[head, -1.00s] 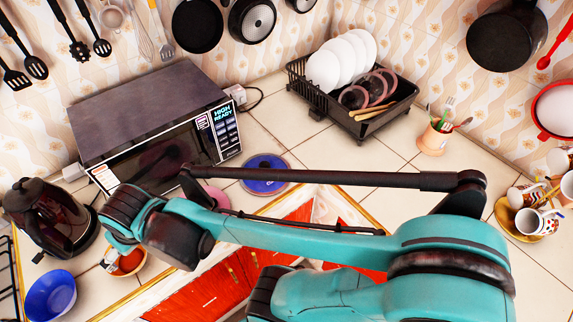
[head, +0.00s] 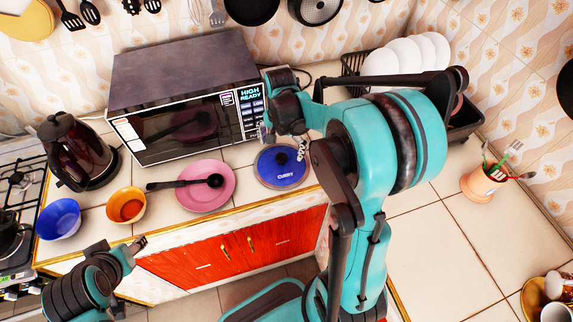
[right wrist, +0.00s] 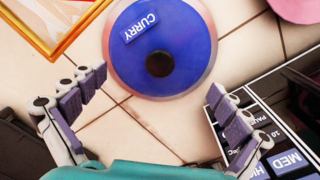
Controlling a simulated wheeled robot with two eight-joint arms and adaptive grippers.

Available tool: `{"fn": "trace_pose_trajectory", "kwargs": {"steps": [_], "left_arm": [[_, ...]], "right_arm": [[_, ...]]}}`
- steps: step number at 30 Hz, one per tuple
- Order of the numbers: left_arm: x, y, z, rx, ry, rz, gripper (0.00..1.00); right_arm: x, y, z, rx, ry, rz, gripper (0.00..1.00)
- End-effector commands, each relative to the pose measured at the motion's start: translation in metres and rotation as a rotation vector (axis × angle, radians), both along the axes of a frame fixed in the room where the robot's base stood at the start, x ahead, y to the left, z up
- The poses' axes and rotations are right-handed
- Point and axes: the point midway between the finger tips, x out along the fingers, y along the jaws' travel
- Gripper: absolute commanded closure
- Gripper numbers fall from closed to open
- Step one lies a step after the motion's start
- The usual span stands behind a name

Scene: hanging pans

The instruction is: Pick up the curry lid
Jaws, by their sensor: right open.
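The microwave (head: 185,75) stands close behind the lid. The pink plate (head: 212,196) with a black ladle (head: 180,184), the orange bowl (head: 125,207), the blue bowl (head: 60,220) and the kettle (head: 78,150) are to the left. A dish rack (head: 465,122) is to the right.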

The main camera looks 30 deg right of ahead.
Motion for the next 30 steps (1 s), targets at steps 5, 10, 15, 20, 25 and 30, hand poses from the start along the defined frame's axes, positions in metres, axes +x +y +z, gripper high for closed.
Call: {"fn": "trace_pose_trajectory", "kwargs": {"steps": [5,10,15,20,25,30], "left_arm": [[0.000,0.000,-0.015,0.000,0.000,0.000,0.48],[0.000,0.000,-0.023,0.000,0.000,0.000,0.48],[0.000,0.000,-0.021,0.000,0.000,0.000,0.48],[0.000,0.000,-0.021,0.000,0.000,0.000,0.48],[0.000,0.000,-0.021,0.000,0.000,0.000,0.48],[0.000,0.000,-0.022,0.000,0.000,0.000,0.48]], "right_arm": [[-0.004,0.004,-0.027,-0.001,0.000,0.002,0.00],[-0.004,0.004,-0.047,0.000,-0.001,0.002,0.00],[-0.004,0.004,-0.047,0.000,-0.001,0.002,0.00],[-0.004,0.004,-0.046,0.000,-0.001,0.002,0.32],[-0.004,0.004,-0.047,0.000,-0.001,0.002,0.77],[-0.005,0.004,-0.048,0.000,0.000,0.002,0.89]]}}
